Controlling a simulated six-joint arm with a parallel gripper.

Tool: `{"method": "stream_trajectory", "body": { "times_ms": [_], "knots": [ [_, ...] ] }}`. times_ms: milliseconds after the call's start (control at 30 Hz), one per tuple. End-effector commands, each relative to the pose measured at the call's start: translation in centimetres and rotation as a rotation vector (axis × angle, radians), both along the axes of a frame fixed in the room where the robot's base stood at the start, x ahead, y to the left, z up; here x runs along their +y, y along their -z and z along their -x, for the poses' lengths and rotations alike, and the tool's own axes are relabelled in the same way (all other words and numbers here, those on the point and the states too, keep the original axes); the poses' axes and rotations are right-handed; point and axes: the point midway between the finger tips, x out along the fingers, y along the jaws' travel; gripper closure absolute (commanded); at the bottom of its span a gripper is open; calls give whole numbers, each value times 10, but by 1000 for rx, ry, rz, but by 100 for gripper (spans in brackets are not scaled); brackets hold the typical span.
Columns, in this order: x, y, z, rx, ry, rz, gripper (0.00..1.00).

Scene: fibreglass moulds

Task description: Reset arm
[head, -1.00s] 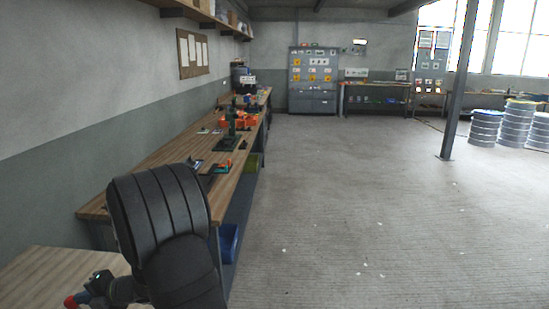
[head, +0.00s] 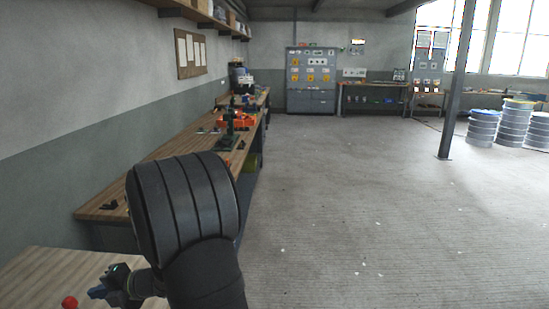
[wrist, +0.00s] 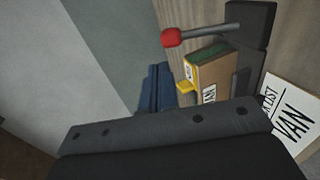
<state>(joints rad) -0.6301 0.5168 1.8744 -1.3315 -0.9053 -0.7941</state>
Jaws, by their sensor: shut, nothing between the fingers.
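My gripper (wrist: 170,132) shows in the wrist view as a wide dark bar with small holes across the lower part. It is shut and holds nothing; its fingertips cannot be made out clearly. In the head view my black arm rises at the lower left, with the dark wrist end low beside it over the near wooden bench (head: 50,262). Beyond the gripper in the wrist view are a red-knobbed grey lever (wrist: 172,37) and a brown box (wrist: 208,72) with a yellow edge. The red knob also shows at the head view's lower left (head: 69,302).
A white sheet with black lettering (wrist: 290,118) and a blue object (wrist: 156,88) lie near the box. A long workbench (head: 165,178) with tools runs along the left wall. A grey cabinet (head: 311,100) stands at the back. The floor (head: 370,210) to the right is open.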

Motion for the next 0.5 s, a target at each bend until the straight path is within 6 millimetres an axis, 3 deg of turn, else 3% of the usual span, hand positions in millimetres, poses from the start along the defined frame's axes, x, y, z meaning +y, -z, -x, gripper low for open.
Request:
{"method": "stream_trajectory", "body": {
  "times_ms": [367,500],
  "knots": [
    [68,37,1,0,-3,1,100],
    [40,34,-1,0,4,1,100]
  ]
}}
